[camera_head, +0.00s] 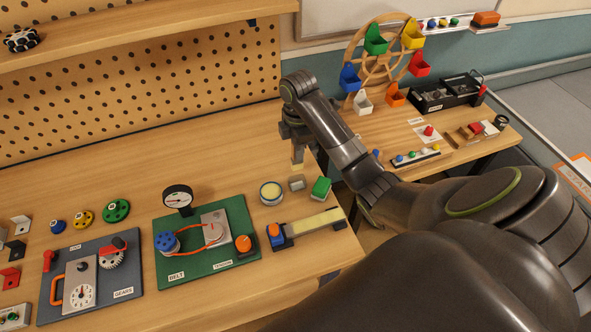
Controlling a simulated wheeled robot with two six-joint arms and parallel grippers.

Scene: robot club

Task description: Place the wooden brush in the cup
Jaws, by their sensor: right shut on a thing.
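My right gripper (296,138) hangs above the back right part of the workbench, fingers pointing down. It is shut on a light wooden piece, the wooden brush (297,155), of which only a small part shows below the fingers. A round, grey-rimmed container with a pale yellow top (271,191) stands on the bench to the lower left of the gripper. I cannot tell for sure whether it is the cup. My left gripper is not in view.
A small grey block (297,183) and a green block (321,187) stand beside the round container. A green board (190,262) with a gauge and a grey gear board (125,285) lie to the left. A wheel with coloured bins (382,70) stands on the right table.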

